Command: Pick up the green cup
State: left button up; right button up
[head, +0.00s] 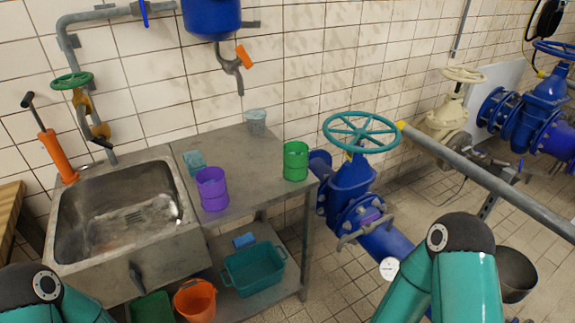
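The green cup (296,161) stands upright at the right end of the grey counter (240,153) beside the sink, close to its right edge. A purple cup (211,188) stands to its left, nearer the counter's front edge. My two arms show only as teal links at the bottom left and bottom right of the head view. Neither gripper is in the picture, and nothing of mine touches the green cup.
The sink (120,212) adjoins on the left. A blue valve with a green handwheel (361,132) stands just right of the counter. An orange bucket (195,300) and teal crate (254,268) are below.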

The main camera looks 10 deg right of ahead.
aim_at(296, 153)
jog(key=u, duration=0.05)
jog(key=i, duration=1)
jog(key=z, duration=0.05)
